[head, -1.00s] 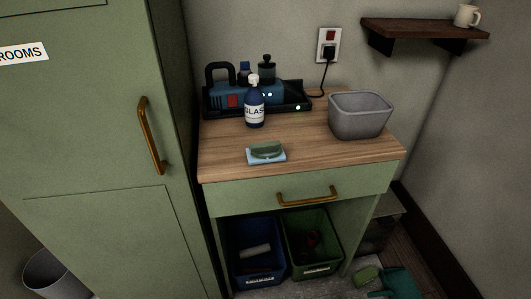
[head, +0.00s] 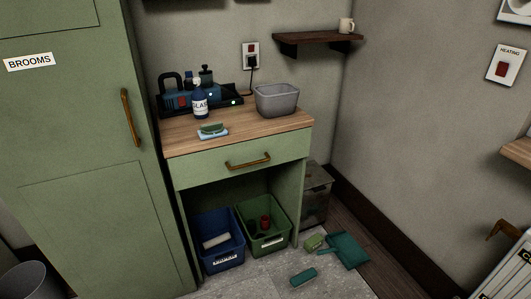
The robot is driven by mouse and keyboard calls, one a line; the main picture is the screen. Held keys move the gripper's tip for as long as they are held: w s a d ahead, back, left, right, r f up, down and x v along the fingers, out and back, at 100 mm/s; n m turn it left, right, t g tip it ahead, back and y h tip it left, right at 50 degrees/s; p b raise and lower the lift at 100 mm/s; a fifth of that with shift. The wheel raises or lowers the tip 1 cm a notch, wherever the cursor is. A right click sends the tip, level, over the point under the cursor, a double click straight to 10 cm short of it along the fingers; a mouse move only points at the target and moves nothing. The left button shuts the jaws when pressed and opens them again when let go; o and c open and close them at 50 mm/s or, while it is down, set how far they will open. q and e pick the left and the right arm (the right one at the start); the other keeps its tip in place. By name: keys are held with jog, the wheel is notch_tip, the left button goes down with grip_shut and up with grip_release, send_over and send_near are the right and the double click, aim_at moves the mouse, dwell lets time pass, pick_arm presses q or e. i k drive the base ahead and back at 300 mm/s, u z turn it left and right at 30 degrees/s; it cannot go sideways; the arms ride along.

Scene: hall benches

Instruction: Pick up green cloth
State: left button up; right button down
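A small dark green folded thing, seemingly the green cloth (head: 212,128), lies on top of a light blue folded cloth (head: 213,135) on the wooden top of the green cabinet. It is near the front edge, left of the middle. Neither of my grippers shows in the head view.
Blue (head: 218,240) and green bins (head: 262,225) sit below.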

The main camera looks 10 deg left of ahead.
aim_at(215, 129)
jog(key=z, duration=1)
jog(key=i, duration=1.1)
jog(key=u, duration=0.55)
